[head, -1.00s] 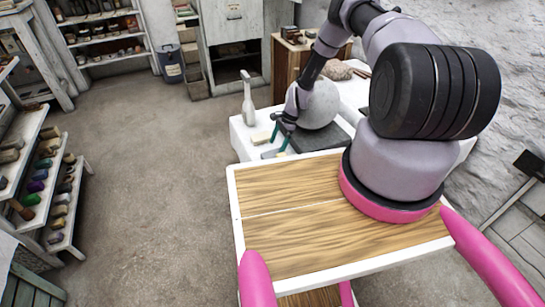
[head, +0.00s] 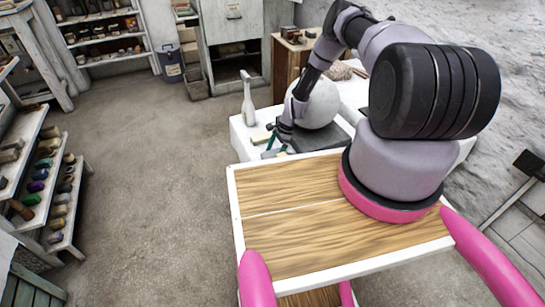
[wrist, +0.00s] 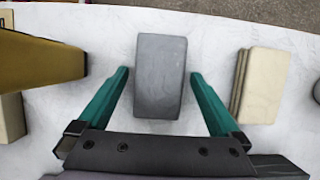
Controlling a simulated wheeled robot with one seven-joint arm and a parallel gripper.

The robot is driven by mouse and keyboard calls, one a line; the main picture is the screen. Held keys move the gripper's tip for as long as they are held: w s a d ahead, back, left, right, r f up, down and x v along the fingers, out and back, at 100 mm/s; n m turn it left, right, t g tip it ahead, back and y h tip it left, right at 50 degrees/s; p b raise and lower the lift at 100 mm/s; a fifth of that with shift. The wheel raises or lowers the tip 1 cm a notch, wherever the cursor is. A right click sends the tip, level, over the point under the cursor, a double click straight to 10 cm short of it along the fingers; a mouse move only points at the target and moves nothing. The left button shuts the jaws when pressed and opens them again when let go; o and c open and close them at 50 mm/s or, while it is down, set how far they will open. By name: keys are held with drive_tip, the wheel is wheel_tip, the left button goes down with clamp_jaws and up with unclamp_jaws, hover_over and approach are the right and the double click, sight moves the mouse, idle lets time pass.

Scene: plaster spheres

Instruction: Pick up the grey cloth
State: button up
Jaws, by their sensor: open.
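In the wrist view a grey, flat, rectangular piece (wrist: 160,80), which looks like the grey cloth folded into a block, lies on the white tabletop (wrist: 220,40). My gripper (wrist: 159,74) is open, with one teal finger on each side of it. A narrow gap shows on both sides, so the fingers do not touch it. Height above the table is hard to tell. In the head view my gripper (head: 276,147) is low over the near edge of the white table; the grey piece cannot be made out there.
An ochre object (wrist: 40,60) is close left of my left finger. Cream slabs (wrist: 262,85) lie to the right, and a cream block (wrist: 11,117) at far left.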

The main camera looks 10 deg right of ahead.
sight(274, 153)
idle(0.3)
drive_tip(key=c, duration=1.3)
wheel_tip(274, 153, up, 10)
drive_tip(key=shift+r, duration=0.2)
drive_tip(key=o, duration=0.5)
drive_tip(key=shift+c, duration=1.6)
